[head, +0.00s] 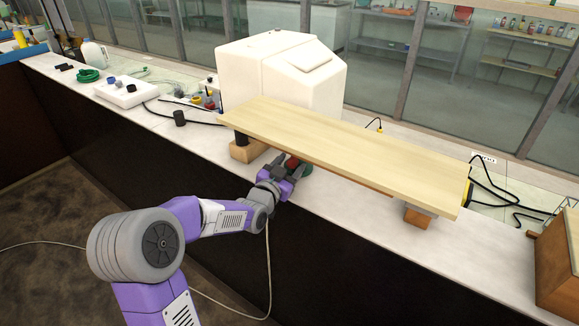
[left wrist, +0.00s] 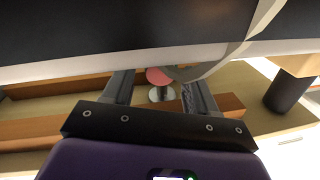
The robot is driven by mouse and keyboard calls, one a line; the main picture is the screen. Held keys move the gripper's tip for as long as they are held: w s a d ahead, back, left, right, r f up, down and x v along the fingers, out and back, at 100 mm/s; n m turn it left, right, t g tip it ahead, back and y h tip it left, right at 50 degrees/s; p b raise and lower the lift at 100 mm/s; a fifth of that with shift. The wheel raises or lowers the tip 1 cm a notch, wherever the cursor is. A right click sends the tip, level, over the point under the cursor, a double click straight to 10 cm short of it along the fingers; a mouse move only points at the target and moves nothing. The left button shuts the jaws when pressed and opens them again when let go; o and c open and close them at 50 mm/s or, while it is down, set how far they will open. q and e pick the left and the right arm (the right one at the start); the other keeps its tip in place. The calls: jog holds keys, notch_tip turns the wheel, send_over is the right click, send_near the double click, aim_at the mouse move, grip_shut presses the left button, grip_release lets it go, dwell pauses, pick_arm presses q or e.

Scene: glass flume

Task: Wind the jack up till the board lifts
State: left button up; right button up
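The long pale wooden board (head: 350,150) lies across the bench, with a wooden block and a short black post (head: 241,138) under its left end and another block (head: 419,216) under its right end. My left gripper (head: 287,163) is at the board's front edge, left of its middle. A red knob (head: 293,162) shows at its fingers. In the left wrist view the knob (left wrist: 158,76) has a silver stem and appears between the two open fingers (left wrist: 158,88), with a gap on each side. Most of the jack is hidden. My right gripper is out of view.
A large white box (head: 275,75) stands behind the board's left end. A wooden box (head: 558,260) stands at the far right. The front bench strip is mostly clear.

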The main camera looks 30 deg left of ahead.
pick_arm(q)
jog(key=s+p, duration=0.1)
jog(key=s, duration=0.6)
jog(key=shift+s+d, duration=0.2)
jog(key=shift+s, duration=0.1)
dwell(0.4)
